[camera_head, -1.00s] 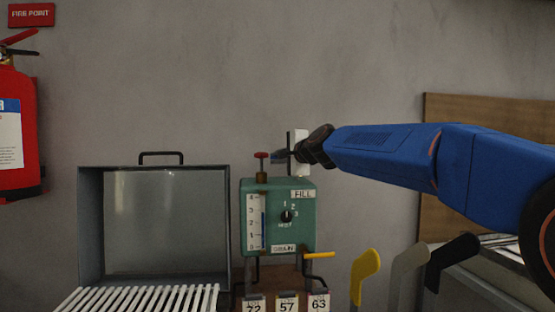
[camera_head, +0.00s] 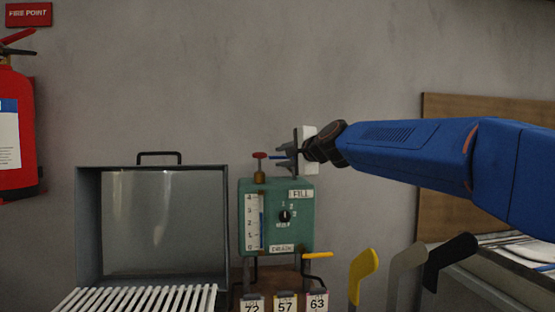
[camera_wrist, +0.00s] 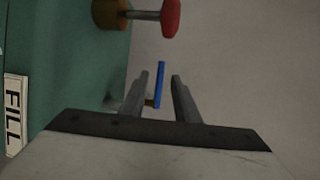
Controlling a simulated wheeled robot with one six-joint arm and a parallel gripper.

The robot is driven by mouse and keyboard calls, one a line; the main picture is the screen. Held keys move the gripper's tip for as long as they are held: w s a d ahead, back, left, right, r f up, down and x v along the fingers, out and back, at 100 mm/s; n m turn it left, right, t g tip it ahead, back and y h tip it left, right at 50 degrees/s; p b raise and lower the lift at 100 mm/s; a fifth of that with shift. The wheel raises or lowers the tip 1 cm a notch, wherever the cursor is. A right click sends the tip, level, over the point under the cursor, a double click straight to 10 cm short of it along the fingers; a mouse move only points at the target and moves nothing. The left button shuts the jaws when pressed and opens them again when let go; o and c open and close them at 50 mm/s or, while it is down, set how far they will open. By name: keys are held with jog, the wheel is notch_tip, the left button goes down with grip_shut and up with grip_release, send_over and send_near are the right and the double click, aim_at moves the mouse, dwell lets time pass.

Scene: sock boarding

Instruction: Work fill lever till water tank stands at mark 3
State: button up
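The green water tank (camera_head: 300,230) is in the middle of the head view, with FILL and DRAIN labels. Its white gauge (camera_head: 252,222) is marked 0 to 4. A blue column (camera_head: 262,230) beside the scale appears to reach roughly mark 3, but it is too small to read exactly. The blue fill lever (camera_head: 277,157) sticks up at the tank top. My gripper (camera_head: 287,157) is open at the lever. In the wrist view the lever (camera_wrist: 160,84) stands between the tips of my gripper (camera_wrist: 161,86), with gaps on both sides.
A red knob (camera_head: 259,155) on a brass stem stands left of the lever; it is also in the wrist view (camera_wrist: 171,18). A yellow drain handle (camera_head: 318,255) projects below right. A grey open box (camera_head: 90,225) is at left, coloured boards (camera_head: 362,268) at lower right.

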jog(key=v, duration=1.2)
jog(key=shift+s+d, duration=0.25)
jog(key=shift+d, duration=0.05)
jog(key=shift+r, duration=0.1)
jog(key=s+d+f+n+g+h, duration=0.2)
jog(key=s+d+f, duration=0.5)
jog(key=s+f, duration=0.5)
jog(key=s+d+f+n+g+h, duration=0.3)
jog(key=s+d+f+n, duration=0.3)
jog(key=s+f, duration=0.6)
jog(key=s+d+f+n+g+h, duration=0.3)
jog(key=s+d+f, duration=0.6)
jog(key=f, duration=1.1)
jog(key=s+n+g, duration=0.1)
jog(key=s, duration=0.2)
jog(key=shift+s+d+f+n, duration=0.2)
jog(key=shift+s+d+n, duration=0.1)
jog(key=shift+d, duration=0.1)
jog(key=shift+c, duration=0.2)
